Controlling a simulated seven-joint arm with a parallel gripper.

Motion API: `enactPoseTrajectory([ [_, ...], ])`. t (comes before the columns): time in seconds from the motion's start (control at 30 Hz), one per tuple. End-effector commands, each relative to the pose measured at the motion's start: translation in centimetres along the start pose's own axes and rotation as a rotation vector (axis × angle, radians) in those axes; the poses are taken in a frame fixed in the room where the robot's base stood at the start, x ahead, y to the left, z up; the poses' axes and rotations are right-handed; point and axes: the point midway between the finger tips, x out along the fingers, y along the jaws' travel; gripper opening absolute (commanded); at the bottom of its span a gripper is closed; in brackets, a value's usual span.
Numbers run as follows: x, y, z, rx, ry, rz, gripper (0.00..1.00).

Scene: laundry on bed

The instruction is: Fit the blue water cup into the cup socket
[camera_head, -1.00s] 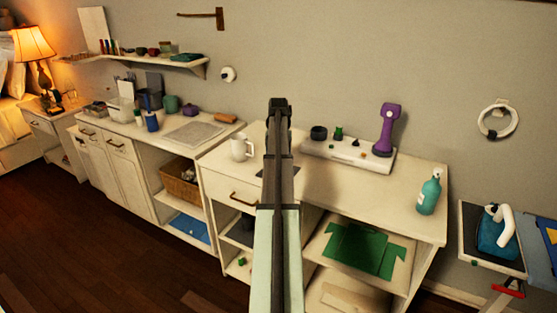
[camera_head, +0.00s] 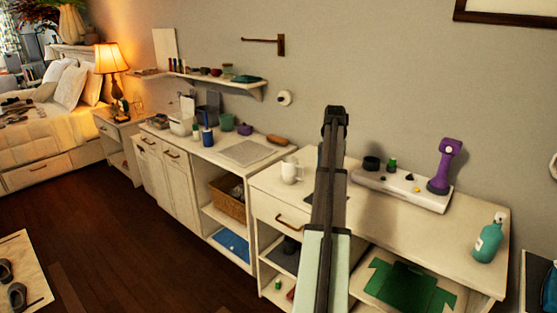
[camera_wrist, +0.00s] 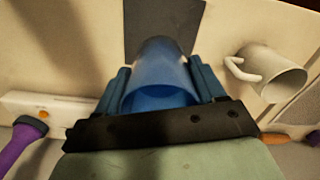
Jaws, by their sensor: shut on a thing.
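My gripper (camera_wrist: 162,88) is in the wrist view, its two blue-grey fingers shut on the blue water cup (camera_wrist: 158,72), one on each side. The cup is translucent blue, and its lower part in the picture is hidden by the gripper body. A dark flat pad (camera_wrist: 160,22) on the pale counter lies beyond the cup; I cannot tell the gap between them. I cannot make out for sure which thing is the cup socket.
A white mug (camera_head: 291,170) stands left of my arm; it also shows in the wrist view (camera_wrist: 272,75). A white holder board (camera_head: 400,190) with a purple device (camera_head: 444,167) lies to the right. A teal bottle (camera_head: 488,238) stands near the counter's right end.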

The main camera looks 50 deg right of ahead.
Motion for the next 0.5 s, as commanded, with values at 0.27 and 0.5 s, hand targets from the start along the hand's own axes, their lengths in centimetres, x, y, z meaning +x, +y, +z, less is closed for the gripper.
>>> enactPoseTrajectory([
  [0.27,-0.49,-0.01,-0.02,-0.01,0.0,0.0,0.34],
  [0.5,-0.3,0.02,0.12,-0.089,0.0,0.0,0.34],
])
